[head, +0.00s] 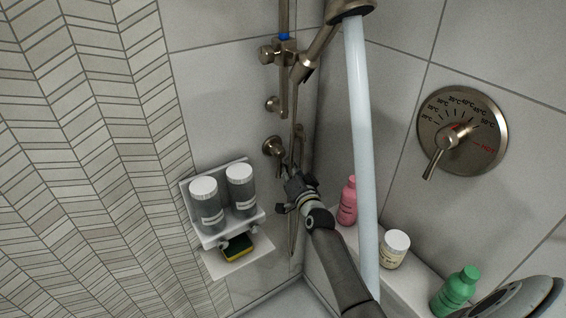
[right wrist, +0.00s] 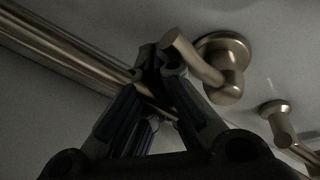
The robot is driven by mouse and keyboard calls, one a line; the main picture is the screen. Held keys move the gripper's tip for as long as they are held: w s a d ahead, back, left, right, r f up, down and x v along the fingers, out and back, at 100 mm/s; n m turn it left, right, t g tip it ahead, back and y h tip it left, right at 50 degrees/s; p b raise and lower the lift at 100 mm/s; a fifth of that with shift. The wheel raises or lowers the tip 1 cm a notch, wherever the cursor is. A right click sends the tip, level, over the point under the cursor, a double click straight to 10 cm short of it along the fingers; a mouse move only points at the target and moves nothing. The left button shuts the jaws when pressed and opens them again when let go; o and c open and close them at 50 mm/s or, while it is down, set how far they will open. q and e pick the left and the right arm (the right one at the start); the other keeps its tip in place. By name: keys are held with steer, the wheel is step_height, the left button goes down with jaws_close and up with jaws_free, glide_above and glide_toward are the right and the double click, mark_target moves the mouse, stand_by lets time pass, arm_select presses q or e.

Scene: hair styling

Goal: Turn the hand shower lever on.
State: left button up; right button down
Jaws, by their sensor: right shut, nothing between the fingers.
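The hand shower lever (head: 275,147) is a brushed-metal handle on a round wall mount, left of the corner. In the right wrist view, the lever (right wrist: 197,62) reaches from its round base toward my fingertips. My right gripper (head: 289,173) is just below and right of the lever. Its fingertips (right wrist: 160,66) are together and hold nothing; they are beside the lever's free end, and I cannot tell whether they touch. The hand shower (head: 327,35) hangs in its holder, and a pale blue water stream (head: 360,150) runs down from its head. My left gripper is not in view.
A wall shelf (head: 225,234) with two dispensers and a sponge is left of my gripper. A pink bottle (head: 348,203), a jar (head: 394,250) and a green bottle (head: 456,292) stand on the ledge at right. A temperature dial (head: 462,130) is on the right wall.

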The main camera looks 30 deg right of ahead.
steer(key=shift+s+a+p, duration=0.1)
steer(key=shift+a+p, duration=0.55)
steer(key=shift+a, duration=0.55)
steer(key=shift+d, duration=0.15)
steer(key=s+d+p, duration=0.1)
steer(key=s+p, duration=0.1)
steer(key=s, duration=0.6)
steer(key=shift+d+f, duration=0.3)
steer(key=shift+f, duration=0.1)
stand_by(0.5)
